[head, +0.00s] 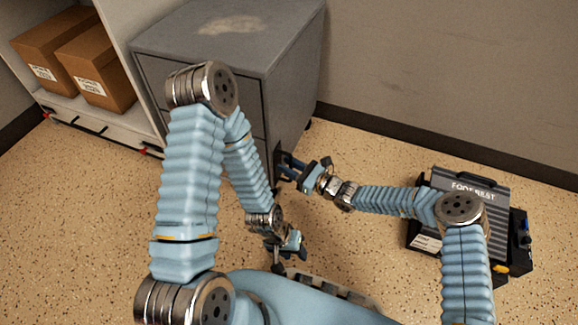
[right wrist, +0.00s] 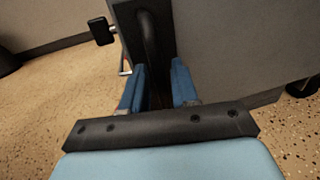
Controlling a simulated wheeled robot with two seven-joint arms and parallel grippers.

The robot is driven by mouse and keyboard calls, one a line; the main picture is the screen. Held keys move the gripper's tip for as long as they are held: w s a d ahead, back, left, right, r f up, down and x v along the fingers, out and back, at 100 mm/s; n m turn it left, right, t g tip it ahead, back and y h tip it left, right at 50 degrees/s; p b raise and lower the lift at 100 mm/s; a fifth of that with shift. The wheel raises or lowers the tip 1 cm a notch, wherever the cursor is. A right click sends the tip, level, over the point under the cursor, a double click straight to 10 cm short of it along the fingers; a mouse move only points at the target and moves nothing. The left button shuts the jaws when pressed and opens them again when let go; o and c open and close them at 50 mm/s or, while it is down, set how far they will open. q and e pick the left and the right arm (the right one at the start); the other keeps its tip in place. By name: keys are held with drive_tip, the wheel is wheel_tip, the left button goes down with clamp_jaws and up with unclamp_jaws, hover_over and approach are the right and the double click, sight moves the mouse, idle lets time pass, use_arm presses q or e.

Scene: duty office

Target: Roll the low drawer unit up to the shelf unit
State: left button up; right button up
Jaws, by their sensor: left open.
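The grey drawer unit (head: 222,48) stands against the back wall, its front partly hidden by my left arm; its side fills the right of the right wrist view (right wrist: 235,50). The pale shelf unit (head: 128,70) is to its left; whether a gap separates them is hard to tell. My right gripper (head: 285,168) is at the drawer unit's front right edge. In the right wrist view its blue fingers (right wrist: 158,85) stand apart, with a dark upright handle (right wrist: 150,45) between them. My left gripper (head: 285,248) is open and empty, low in front of the unit.
Cardboard boxes (head: 92,68) sit on the shelf. Speckled floor (head: 85,200) is clear at left. A dark skirting (head: 350,120) runs along the wall.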

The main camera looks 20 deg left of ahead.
drive_tip(key=s+d+p, duration=0.2)
drive_tip(key=d, duration=1.1)
drive_tip(key=shift+s+d, duration=0.25)
drive_tip(key=shift+s, duration=0.1)
drive_tip(key=s+d+f+n+g+h+p, duration=0.1)
drive_tip(key=s+d+n+g+h+p, duration=0.3)
drive_tip(key=s, duration=0.4)
drive_tip(key=s+d+n+g+h+p, duration=0.2)
drive_tip(key=s+d+n+h+p, duration=0.3)
drive_tip(key=s, duration=0.3)
drive_tip(key=s+d+r+n+t+h+p, duration=0.3)
drive_tip(key=d+r+n, duration=0.3)
drive_tip(key=d+n, duration=0.3)
drive_tip(key=s+d+h, duration=0.1)
drive_tip(key=d, duration=0.2)
drive_tip(key=shift+r, duration=0.15)
drive_tip(key=shift+a, duration=0.1)
